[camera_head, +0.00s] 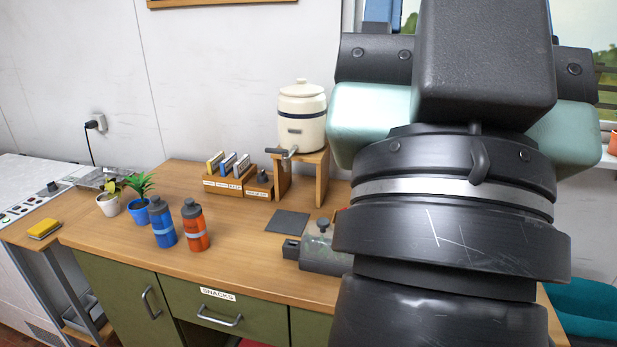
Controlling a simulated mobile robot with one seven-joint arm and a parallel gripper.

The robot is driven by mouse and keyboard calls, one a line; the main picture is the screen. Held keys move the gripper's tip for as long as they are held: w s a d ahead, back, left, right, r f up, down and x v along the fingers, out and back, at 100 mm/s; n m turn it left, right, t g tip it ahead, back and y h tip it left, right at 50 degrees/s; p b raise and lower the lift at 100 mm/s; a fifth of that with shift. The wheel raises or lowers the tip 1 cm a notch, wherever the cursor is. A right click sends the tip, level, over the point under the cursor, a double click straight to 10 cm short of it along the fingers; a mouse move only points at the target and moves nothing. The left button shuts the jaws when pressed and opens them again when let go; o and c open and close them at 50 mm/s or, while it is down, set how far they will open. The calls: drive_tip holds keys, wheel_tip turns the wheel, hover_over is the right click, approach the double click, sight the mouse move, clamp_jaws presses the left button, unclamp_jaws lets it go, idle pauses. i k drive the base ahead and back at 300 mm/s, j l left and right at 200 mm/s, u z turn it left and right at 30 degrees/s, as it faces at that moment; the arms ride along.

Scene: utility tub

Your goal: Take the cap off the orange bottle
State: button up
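The orange bottle (195,228) stands upright on the wooden counter, left of centre. Its dark grey cap (190,207) is on top of it. A blue bottle (162,226) with a similar dark cap stands close on its left. My arm fills the right side of the view, close to the camera, with its wide teal-and-black end (470,110) at the top. I see no fingertips, so I cannot tell whether my gripper is open or shut. The arm end appears well to the right of the orange bottle.
Two potted plants (140,200) stand behind and left of the bottles. A wooden holder (227,187), a cream dispenser (302,118) on a stand, a dark mat (287,222) and a grey device (322,254) are to the right. The counter (240,265) is clear in front and right of the bottles.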

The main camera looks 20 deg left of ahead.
sight(192, 210)
drive_tip(key=i+j+u, duration=0.2)
drive_tip(key=i+u, duration=0.2)
drive_tip(key=i, duration=0.65)
drive_tip(key=i+l+u, duration=0.1)
drive_tip(key=i+u, duration=0.25)
drive_tip(key=i, duration=0.65)
